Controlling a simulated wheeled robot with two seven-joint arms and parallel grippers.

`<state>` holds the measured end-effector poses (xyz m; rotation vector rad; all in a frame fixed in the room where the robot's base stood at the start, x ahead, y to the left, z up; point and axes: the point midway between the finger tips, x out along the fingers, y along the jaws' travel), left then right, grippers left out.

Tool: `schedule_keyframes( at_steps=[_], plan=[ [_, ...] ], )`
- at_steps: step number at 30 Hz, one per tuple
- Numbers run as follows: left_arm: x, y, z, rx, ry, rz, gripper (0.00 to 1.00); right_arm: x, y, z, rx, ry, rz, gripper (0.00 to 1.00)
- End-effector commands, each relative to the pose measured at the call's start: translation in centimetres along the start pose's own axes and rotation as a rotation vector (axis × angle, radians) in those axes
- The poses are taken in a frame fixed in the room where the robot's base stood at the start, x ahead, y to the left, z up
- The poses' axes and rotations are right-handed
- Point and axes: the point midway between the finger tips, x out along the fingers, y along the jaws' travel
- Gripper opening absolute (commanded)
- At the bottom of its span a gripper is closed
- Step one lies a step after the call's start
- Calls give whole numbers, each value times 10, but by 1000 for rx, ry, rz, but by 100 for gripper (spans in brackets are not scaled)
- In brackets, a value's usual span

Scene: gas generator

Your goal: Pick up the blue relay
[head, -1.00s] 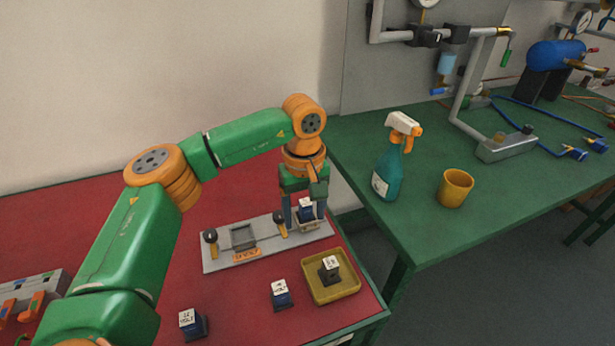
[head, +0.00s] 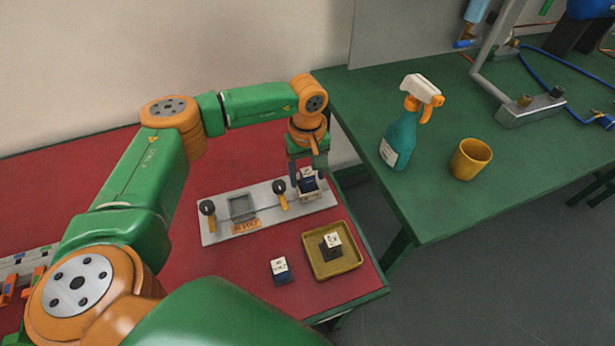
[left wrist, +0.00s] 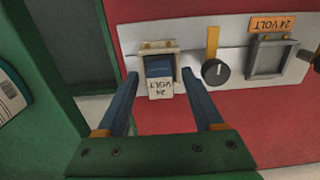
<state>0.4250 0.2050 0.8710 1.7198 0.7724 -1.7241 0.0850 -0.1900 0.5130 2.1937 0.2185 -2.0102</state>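A blue relay with a white "24 VOLT" top (head: 308,184) is at the right socket of the grey panel (head: 267,216). In the left wrist view this relay (left wrist: 160,88) is in front of the pale socket frame, its label upside down. My left gripper (head: 307,178) is over it, fingers pointing down. In the wrist view my left gripper (left wrist: 160,74) is open, one finger on each side of the relay with gaps visible. My right gripper is out of view.
A yellow tray (head: 350,267) holds a black relay (head: 331,246). The panel carries an empty socket (head: 242,208) and two black knobs (head: 279,187) with yellow levers. A spray bottle (head: 401,137) and yellow cup (head: 470,159) stand on the green table (head: 440,205).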

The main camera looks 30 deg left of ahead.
Motion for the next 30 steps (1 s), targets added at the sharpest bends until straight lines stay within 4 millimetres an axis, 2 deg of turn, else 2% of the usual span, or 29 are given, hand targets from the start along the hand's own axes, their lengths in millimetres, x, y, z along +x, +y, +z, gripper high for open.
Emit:
schedule_keyframes(
  at_steps=[1,7,16,20,24,30],
  plan=[
    [0,0,0,0,0,0,54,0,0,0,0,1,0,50],
    [0,0,0,0,0,0,0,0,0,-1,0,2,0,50],
    [-1,0,0,0,0,1,0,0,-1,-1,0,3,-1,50],
    [-9,1,-1,0,2,2,0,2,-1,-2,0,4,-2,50],
    [-34,0,1,2,2,5,0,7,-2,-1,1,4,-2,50],
    [-85,-21,43,6,5,7,0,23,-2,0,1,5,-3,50]
  ],
)
